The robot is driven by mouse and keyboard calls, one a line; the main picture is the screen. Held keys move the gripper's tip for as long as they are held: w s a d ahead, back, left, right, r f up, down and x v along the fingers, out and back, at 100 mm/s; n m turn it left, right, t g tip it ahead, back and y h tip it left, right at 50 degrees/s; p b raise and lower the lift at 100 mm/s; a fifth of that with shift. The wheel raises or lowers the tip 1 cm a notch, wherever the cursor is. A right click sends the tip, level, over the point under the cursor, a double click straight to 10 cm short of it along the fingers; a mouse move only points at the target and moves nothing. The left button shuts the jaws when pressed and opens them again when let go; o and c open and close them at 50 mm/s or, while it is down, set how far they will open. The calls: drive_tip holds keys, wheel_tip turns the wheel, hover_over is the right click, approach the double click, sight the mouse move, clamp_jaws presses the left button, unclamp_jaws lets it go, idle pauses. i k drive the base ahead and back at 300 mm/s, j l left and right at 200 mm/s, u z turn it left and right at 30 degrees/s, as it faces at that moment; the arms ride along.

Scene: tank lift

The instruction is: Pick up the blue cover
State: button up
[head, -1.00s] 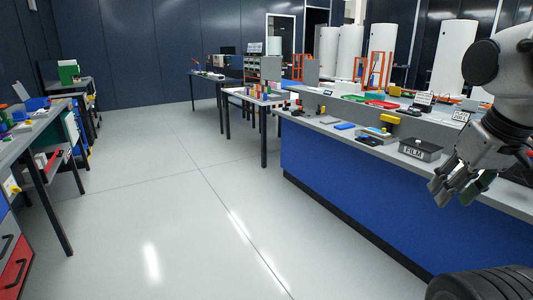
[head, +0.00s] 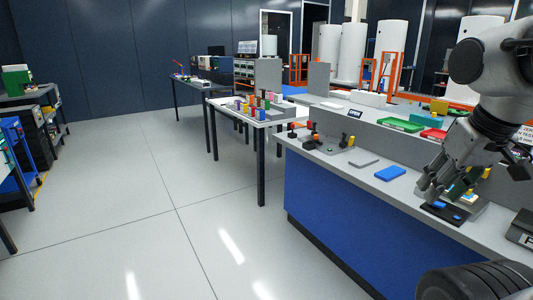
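A flat blue piece (head: 390,174), which looks like the blue cover, lies on the grey top of the blue-fronted bench, near its front edge. My gripper (head: 440,194) hangs to the right of it and nearer to me, apart from it. The fingers look spread and empty. Behind the fingers, a dark tray (head: 440,213) with small blue parts is partly hidden.
A flat grey plate (head: 364,162) and a fixture with red and yellow parts (head: 312,138) are on the bench further left. Green (head: 400,125) and red trays lie behind the low divider. The floor left of the bench (head: 270,245) is clear.

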sight(389, 173)
drive_tip(key=i+z, duration=0.15)
drive_tip(key=i, duration=0.35)
drive_tip(key=i+j+z, duration=0.15)
drive_tip(key=i, duration=0.3)
drive_tip(key=i+j+z, duration=0.15)
drive_tip(key=i, duration=0.35)
drive_tip(key=i+j+z, duration=0.15)
drive_tip(key=i, duration=0.3)
drive_tip(key=l+u, duration=0.15)
